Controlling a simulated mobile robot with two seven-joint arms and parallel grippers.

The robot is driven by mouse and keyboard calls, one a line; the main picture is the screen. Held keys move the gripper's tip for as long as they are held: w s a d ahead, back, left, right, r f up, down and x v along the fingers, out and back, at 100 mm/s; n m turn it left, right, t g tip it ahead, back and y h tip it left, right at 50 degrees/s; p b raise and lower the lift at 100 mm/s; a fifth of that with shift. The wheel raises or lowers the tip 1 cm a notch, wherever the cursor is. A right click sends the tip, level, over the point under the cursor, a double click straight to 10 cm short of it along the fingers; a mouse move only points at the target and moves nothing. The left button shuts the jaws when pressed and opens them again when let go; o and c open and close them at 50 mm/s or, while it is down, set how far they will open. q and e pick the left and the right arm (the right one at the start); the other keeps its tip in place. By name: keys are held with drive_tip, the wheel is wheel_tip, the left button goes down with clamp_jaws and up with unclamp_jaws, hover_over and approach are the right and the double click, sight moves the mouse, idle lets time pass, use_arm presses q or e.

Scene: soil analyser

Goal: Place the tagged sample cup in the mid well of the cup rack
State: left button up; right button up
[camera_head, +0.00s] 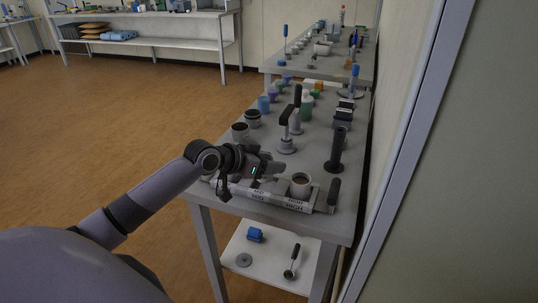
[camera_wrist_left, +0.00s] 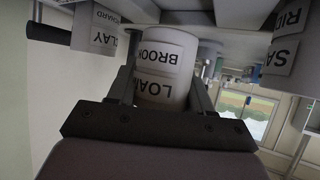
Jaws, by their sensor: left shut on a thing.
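My left gripper (camera_head: 266,171) is low over the front end of the long table, at the cup rack (camera_head: 262,195). In the left wrist view, which is upside down, its two fingers are shut on a white cup (camera_wrist_left: 165,62) labelled BROOK and LOAM. In the head view the gripper mostly hides this cup, and I cannot tell whether it is in a well or above it. Another white cup (camera_head: 300,185) with dark soil stands at the right part of the rack. My right gripper is not in view.
A black-handled tool (camera_head: 334,192) lies right of the rack. A black upright tool (camera_head: 337,150) and a tamper-like tool (camera_head: 288,130) stand behind. Another cup (camera_head: 240,132) stands at the table's left edge. The wall is close on the right.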

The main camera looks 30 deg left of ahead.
use_arm(q)
drive_tip(key=shift+f, duration=1.5)
drive_tip(key=shift+f, duration=0.1)
drive_tip(key=o, duration=1.1)
drive_tip(key=shift+r, duration=0.2)
drive_tip(key=shift+s+a, duration=0.15)
drive_tip(key=shift+s, duration=0.15)
drive_tip(key=v, duration=0.9)
drive_tip(key=shift+s+r, duration=0.15)
drive_tip(key=shift+s, duration=0.05)
drive_tip(key=shift+p+v, duration=0.35)
drive_tip(key=shift+v, duration=0.55)
